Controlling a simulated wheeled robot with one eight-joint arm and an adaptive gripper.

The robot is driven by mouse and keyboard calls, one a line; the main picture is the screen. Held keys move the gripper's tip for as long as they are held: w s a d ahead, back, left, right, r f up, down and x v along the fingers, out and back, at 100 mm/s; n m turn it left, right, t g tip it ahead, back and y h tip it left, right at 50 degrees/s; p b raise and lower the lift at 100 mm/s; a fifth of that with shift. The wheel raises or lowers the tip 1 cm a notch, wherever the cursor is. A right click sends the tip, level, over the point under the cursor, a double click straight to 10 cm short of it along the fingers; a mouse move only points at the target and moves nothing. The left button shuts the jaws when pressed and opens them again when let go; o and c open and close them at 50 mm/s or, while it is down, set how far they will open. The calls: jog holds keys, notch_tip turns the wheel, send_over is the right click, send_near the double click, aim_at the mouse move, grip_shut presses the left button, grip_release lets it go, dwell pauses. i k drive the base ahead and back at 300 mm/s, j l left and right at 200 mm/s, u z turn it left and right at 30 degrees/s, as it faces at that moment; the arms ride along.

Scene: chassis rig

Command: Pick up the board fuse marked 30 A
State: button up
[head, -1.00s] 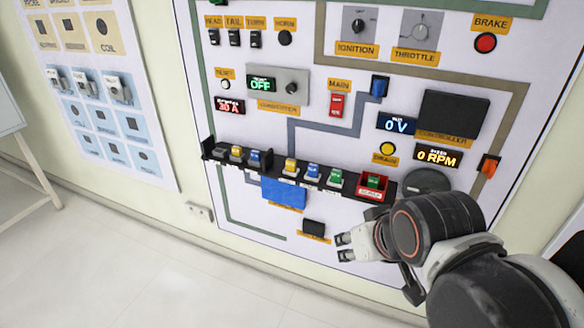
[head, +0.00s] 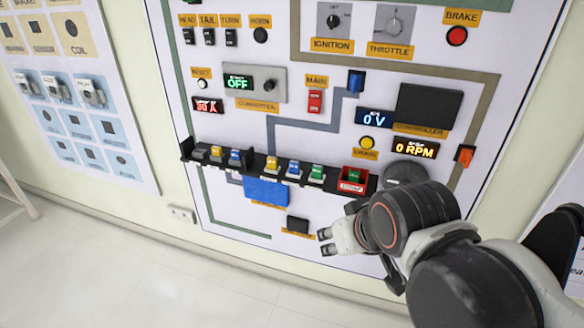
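A row of small coloured fuses sits along a black rail (head: 262,164) on the white board. From the left they include yellow (head: 216,151), blue (head: 235,155), another yellow (head: 272,162), another blue (head: 294,167) and green (head: 317,172). A further green fuse (head: 353,176) sits in a red holder (head: 345,187) at the rail's right end. The fuse markings are too small to read, so I cannot tell which is marked 30 A. My gripper (head: 325,242) is open, its fingers apart and empty, below the rail's right part and pointing left.
A blue block (head: 265,191) and a small black block (head: 298,225) lie below the rail. A round dark part (head: 404,173) is above my wrist. Switches and displays fill the upper board. The floor (head: 150,270) at left is clear.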

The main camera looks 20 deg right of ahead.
aim_at(316, 170)
jog(key=i+j+z, duration=0.1)
jog(key=z, duration=0.25)
jog(key=j+z, duration=0.45)
jog(key=z, duration=0.25)
jog(key=i+j+z, duration=0.1)
jog(key=j, duration=0.15)
jog(key=l+u, duration=0.1)
jog(key=l, duration=0.15)
